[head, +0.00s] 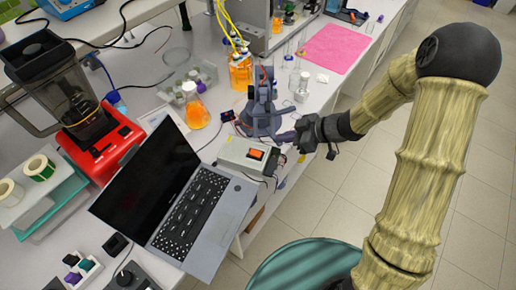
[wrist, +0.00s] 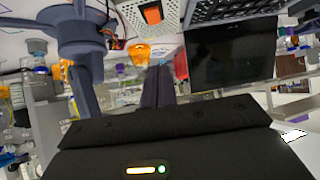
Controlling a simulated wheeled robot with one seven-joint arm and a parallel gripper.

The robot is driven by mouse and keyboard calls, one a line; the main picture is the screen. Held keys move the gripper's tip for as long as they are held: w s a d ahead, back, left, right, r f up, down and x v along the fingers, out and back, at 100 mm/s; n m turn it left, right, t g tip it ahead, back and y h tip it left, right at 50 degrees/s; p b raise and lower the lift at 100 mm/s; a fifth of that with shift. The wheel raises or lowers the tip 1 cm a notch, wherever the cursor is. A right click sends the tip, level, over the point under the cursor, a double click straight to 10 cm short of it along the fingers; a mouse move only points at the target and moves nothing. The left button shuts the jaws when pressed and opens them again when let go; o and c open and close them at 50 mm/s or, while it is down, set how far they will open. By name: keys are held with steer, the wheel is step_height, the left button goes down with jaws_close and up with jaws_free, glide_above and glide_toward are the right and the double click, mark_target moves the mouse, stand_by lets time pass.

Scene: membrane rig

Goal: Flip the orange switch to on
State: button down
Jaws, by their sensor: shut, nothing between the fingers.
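The orange switch (head: 256,154) sits on top of a pale grey box (head: 237,160) near the front edge of the bench, between the laptop and a dark blue-grey stand. In the wrist view the orange switch (wrist: 152,14) shows near the top, on the perforated face of the box (wrist: 130,12). I cannot tell which way it is tipped. My gripper (head: 288,137) is just to the upper right of the box in the head view, apart from the switch. Its dark fingers (wrist: 158,85) are shut together with nothing between them in the wrist view.
An open laptop (head: 190,205) stands left of the box. The blue-grey stand (head: 263,110) rises close behind my gripper. Flasks of orange liquid (head: 195,112) stand farther back. A pink mat (head: 338,46) lies at the far right. Open floor (head: 340,190) lies beyond the bench edge.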

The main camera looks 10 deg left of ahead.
steer(key=p, duration=0.1)
glide_above(257, 154)
steer(key=d, duration=0.1)
step_height(257, 154, down, 6)
steer(key=shift+d+r, duration=0.1)
steer(key=shift+r, duration=0.15)
steer(key=f, duration=0.1)
steer(key=f+p, duration=0.1)
steer(key=f, duration=0.1)
steer(key=shift+a, duration=0.4)
steer(key=shift+a+f, duration=0.1)
steer(key=shift+f, duration=0.65)
steer(key=shift+w+p, duration=0.1)
steer(key=shift+p, duration=0.2)
steer(key=shift+a+f, duration=0.1)
